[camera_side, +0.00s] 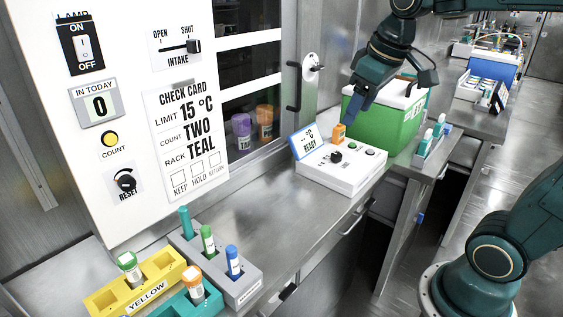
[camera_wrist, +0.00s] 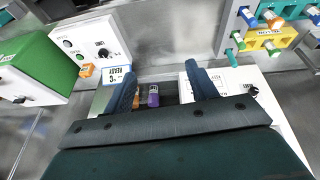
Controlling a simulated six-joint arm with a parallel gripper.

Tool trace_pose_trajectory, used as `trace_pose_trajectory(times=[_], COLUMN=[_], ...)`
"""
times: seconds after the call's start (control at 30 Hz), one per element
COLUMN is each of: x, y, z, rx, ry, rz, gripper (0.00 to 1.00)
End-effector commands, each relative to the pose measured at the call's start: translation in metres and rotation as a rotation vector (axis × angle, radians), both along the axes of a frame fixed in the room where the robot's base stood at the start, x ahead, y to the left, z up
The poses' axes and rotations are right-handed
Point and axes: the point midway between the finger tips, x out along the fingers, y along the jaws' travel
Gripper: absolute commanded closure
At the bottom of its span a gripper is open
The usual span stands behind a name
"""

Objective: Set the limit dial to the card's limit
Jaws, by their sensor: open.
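The check card (camera_side: 183,125) on the white wall panel reads limit 15 °C, count two, rack teal. A white box (camera_side: 325,185) on the counter carries a black dial (camera_side: 336,157), also seen in the wrist view (camera_wrist: 103,52). Its tilted display (camera_side: 303,142) reads READY with a °C sign; the number is too small to read. My gripper (camera_side: 350,112) is above and behind the box, beside the green cooler. In the wrist view my gripper (camera_wrist: 163,82) has its fingers wide apart, with nothing between them, and the dial lies outside them, to the upper left.
An orange block-like item (camera_side: 338,133) stands at the box's back edge, near my gripper. The green cooler (camera_side: 385,115) stands close behind. Purple (camera_side: 241,130) and orange (camera_side: 264,122) vials show in the cabinet. Yellow (camera_side: 105,300), grey and teal racks stand in front; counter between is clear.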

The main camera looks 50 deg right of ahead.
Motion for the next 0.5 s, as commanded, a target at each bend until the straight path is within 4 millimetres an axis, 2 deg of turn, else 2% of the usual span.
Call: trace_pose_trajectory(times=[0.1,0.27,0.5], x=[0.026,0.058,0.102], y=[-0.017,-0.042,-0.084], z=[0.0,-0.002,-0.016], rx=[-0.008,-0.017,-0.021], ry=[0.034,0.076,0.138], rz=[0.004,0.017,0.038], gripper=[0.43,0.43,0.43])
